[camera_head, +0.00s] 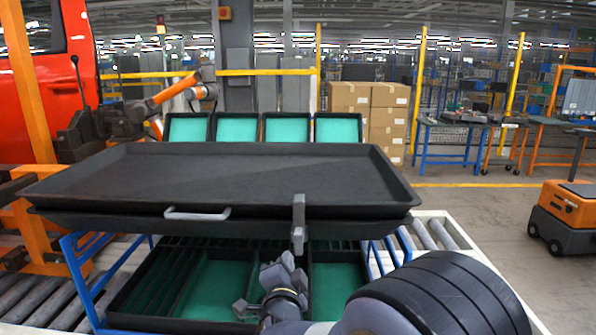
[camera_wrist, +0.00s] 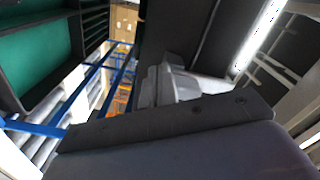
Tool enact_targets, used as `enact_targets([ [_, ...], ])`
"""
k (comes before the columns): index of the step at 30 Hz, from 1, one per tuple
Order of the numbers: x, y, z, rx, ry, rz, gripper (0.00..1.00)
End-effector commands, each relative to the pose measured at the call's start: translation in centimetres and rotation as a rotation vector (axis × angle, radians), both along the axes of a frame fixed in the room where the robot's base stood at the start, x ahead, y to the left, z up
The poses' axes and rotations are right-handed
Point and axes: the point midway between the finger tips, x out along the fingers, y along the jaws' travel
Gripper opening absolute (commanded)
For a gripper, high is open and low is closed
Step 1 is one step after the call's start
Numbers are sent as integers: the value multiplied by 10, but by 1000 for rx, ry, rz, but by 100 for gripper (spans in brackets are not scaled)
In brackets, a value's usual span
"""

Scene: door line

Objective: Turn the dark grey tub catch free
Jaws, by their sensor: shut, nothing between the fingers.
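The dark grey tub (camera_head: 240,175) is a wide shallow tray shape in the head view, with a second dark rim (camera_head: 130,222) just under it. A grey catch (camera_head: 298,222) hangs upright on its front side, right of the middle, and spans the seam between the two. A light grey handle (camera_head: 197,214) sits on the same side to the left. My gripper (camera_head: 284,268) is below the catch, apart from it as far as I can tell, shut and empty. In the wrist view the grey fingers (camera_wrist: 165,83) show close to dark panels; the catch cannot be made out there.
Below the tub, green-lined trays (camera_head: 220,285) sit in a blue frame (camera_head: 85,265) over a roller conveyor (camera_head: 420,235). Several green-lined bins (camera_head: 237,128) stand behind. A red vehicle body (camera_head: 35,90) is at left, an orange cart (camera_head: 565,215) at right. Floor before the cart is clear.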

Motion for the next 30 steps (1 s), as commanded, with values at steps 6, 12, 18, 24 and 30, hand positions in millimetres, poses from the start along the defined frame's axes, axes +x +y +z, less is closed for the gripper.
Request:
enact_targets([
  [6,0,5,3,1,0,1,0],
  [12,0,9,8,0,0,1,0],
  [18,0,12,13,0,0,2,0],
  [24,0,14,19,0,0,1,0],
  [30,1,16,24,0,0,1,0],
])
